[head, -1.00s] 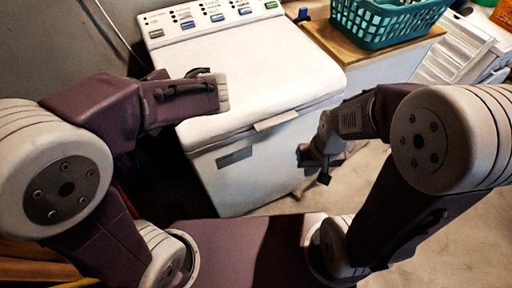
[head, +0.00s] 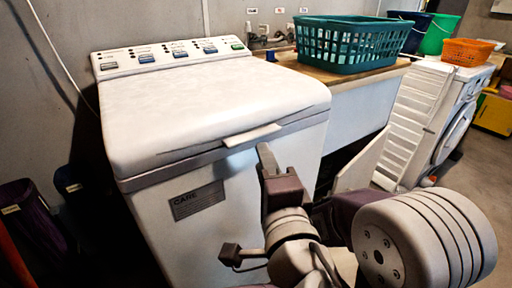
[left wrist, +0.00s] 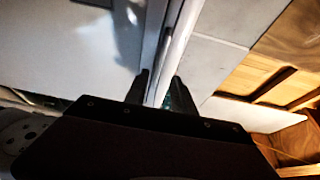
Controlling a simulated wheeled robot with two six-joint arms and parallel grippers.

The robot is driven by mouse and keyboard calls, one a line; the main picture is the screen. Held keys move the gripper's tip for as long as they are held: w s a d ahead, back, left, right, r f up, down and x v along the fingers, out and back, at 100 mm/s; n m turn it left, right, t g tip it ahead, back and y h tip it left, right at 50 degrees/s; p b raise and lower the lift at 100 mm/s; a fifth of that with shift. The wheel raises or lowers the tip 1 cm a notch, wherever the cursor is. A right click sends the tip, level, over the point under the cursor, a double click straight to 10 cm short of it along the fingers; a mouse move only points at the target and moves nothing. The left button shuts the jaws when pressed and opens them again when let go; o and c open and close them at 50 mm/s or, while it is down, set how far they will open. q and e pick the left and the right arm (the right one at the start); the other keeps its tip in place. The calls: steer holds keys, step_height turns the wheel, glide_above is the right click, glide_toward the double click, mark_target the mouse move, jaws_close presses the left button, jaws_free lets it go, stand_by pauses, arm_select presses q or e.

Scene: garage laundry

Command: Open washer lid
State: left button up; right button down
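The white washer (head: 215,140) stands left of centre in the head view. Its lid (head: 200,105) lies shut, with a pale handle (head: 252,135) jutting from the front edge. My left gripper (head: 267,158) is just below and right of the handle; I cannot tell whether it touches. In the left wrist view, the left gripper's two dark fingers (left wrist: 160,88) stand apart, with a pale edge running ahead of the gap. A dark block at the bottom of the head view may belong to my right gripper; its fingers cannot be made out.
A teal basket (head: 350,45) sits on a wooden top (head: 345,77) right of the washer. A white front-loading machine (head: 430,110) stands farther right, with an orange basket (head: 467,50) on it. Dark bins stand left of the washer. Floor is open at far right.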

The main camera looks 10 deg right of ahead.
mark_target(255, 139)
arm_select(q)
steer(key=w+p, duration=0.1)
steer(key=w, duration=0.5)
steer(key=shift+w+d+r+p, duration=0.1)
steer(key=shift+w+p, duration=0.25)
steer(key=shift+w, duration=0.45)
jaws_close()
stand_by(0.5)
